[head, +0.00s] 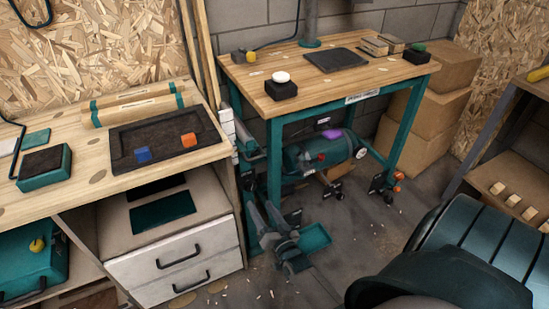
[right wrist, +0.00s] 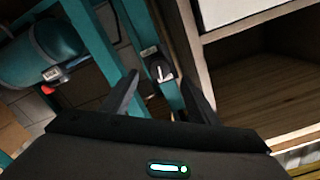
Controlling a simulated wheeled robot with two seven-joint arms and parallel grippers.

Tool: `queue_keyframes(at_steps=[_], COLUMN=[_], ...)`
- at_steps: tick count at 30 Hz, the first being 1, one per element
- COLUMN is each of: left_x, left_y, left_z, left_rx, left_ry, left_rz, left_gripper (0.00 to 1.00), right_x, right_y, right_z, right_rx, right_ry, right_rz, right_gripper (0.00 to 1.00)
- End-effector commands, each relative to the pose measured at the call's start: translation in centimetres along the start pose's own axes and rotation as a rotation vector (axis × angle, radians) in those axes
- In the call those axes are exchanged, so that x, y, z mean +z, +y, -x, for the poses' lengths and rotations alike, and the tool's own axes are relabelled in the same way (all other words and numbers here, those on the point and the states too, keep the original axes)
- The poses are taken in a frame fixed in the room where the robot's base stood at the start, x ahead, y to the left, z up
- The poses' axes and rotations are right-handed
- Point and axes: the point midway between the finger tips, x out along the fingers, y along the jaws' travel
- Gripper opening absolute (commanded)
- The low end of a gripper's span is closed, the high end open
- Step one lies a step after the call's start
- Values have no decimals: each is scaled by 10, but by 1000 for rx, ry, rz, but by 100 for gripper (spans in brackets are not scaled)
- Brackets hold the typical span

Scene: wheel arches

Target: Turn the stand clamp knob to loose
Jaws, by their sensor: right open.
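The stand clamp knob (right wrist: 162,71) shows in the right wrist view as a small dark knob with a pale pointer mark, on a dark plate beside the teal bench legs. A small white label sits just above it, too small to read. My right gripper (right wrist: 159,84) is open, with one dark finger on each side of the knob in this view; I cannot tell whether they touch it. In the head view my right gripper (head: 262,208) is low by the bench's near left leg, where I cannot make out the knob. My left gripper is not in view.
The teal-legged bench (head: 345,85) stands over a teal tank (head: 310,160), also in the wrist view (right wrist: 50,50). A drawer cabinet (head: 175,262) stands close on the left. Cardboard boxes (head: 415,120) are stacked at the right. Some floor between is clear.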

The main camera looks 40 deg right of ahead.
Motion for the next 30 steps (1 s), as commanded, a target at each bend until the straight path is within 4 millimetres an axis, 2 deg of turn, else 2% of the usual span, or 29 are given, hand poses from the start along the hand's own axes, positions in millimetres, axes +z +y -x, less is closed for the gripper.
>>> queue_keyframes(at_steps=[1, 6, 13, 19, 30], left_x=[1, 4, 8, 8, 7], left_y=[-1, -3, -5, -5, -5], left_z=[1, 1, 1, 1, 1], left_rx=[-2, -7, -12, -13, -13], left_ry=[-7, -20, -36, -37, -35], left_rz=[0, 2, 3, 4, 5], left_gripper=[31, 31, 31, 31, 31], right_x=[0, 0, 0, 0, 0], right_y=[0, 0, 0, 0, 0], right_z=[12, 46, 79, 90, 91], right_rx=[2, 1, 0, 0, 0], right_ry=[-2, -1, 0, 0, 0], right_rz=[0, 1, 1, 1, 1], right_gripper=[55, 55, 55, 55, 55])
